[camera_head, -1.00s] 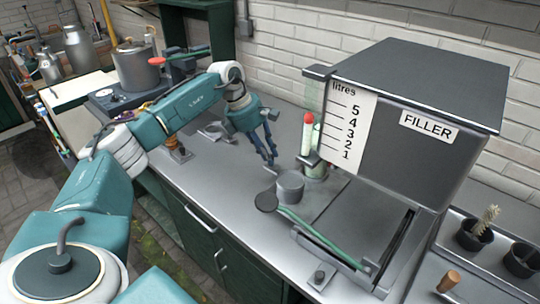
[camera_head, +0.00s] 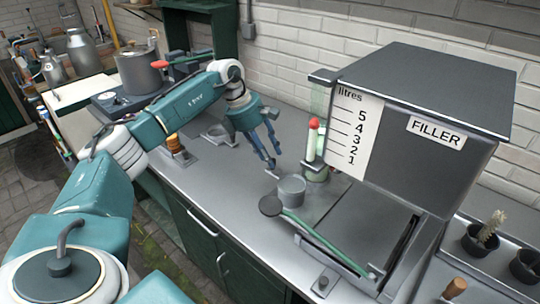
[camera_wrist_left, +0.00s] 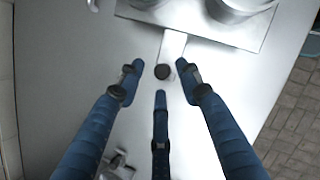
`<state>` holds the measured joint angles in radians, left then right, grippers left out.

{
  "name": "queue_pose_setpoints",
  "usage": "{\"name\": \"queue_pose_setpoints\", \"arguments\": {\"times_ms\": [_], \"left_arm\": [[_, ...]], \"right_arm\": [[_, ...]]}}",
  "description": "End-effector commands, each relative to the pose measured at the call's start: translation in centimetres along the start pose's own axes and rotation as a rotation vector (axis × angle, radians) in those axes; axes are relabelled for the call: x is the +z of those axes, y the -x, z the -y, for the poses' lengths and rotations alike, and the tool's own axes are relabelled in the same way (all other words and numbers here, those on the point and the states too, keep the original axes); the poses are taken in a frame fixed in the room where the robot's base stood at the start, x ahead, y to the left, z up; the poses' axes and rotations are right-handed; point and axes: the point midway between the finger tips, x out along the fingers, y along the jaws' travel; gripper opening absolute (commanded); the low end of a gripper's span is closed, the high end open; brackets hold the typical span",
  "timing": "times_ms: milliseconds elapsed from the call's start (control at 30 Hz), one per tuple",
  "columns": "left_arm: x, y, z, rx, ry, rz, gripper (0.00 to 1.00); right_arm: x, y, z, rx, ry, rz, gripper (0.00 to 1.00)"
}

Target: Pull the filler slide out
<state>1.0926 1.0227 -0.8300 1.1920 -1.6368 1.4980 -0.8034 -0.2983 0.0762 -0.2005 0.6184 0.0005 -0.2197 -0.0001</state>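The grey filler (camera_head: 428,135) stands on the steel bench with a litre scale on its front. In the left wrist view, a flat pale strip (camera_wrist_left: 172,46) juts from a metal plate and carries a small dark round knob (camera_wrist_left: 162,72); it looks like the filler slide's handle. In the head view this end is small and partly hidden by fingers. My left gripper (camera_head: 273,158) is low over the bench beside the filler's cup. In the wrist view its three blue fingers (camera_wrist_left: 162,84) are spread around the knob, with visible gaps. My right gripper is out of view.
A grey cup (camera_head: 291,190) and a red-tipped pale cylinder (camera_head: 313,138) stand close to my left gripper. A green lever (camera_head: 322,238) with a dark round end lies in front. A tray with dark pots (camera_head: 478,240) is at right.

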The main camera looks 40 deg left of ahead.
Motion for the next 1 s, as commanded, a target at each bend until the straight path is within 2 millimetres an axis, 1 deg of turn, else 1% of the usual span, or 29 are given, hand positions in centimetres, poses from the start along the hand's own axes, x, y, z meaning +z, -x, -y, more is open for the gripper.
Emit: {"name": "queue_pose_setpoints", "arguments": {"times_ms": [33, 300, 400, 500, 600, 700, 1000], "left_arm": [[0.1, 1.0, -0.1, 0.005, 0.000, 0.003, 0.36], [0.1, 6.8, -0.1, 0.005, -0.001, 0.005, 0.36], [0.2, 8.5, -0.1, 0.005, -0.001, 0.006, 0.36], [0.2, 9.8, -0.1, 0.004, -0.001, 0.006, 0.36], [0.2, 10.6, -0.1, 0.004, -0.001, 0.006, 0.36], [0.2, 10.9, -0.1, 0.003, -0.001, 0.005, 0.36], [0.1, 10.9, -0.1, 0.003, -0.001, 0.004, 0.36]], "right_arm": [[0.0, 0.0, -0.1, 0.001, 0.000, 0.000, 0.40], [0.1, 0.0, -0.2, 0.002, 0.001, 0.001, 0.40], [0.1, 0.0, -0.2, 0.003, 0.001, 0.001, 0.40], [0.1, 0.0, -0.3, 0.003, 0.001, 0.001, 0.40], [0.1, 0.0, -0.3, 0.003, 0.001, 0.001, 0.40], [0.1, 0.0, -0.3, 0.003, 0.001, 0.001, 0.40], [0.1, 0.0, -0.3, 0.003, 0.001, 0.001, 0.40]]}}
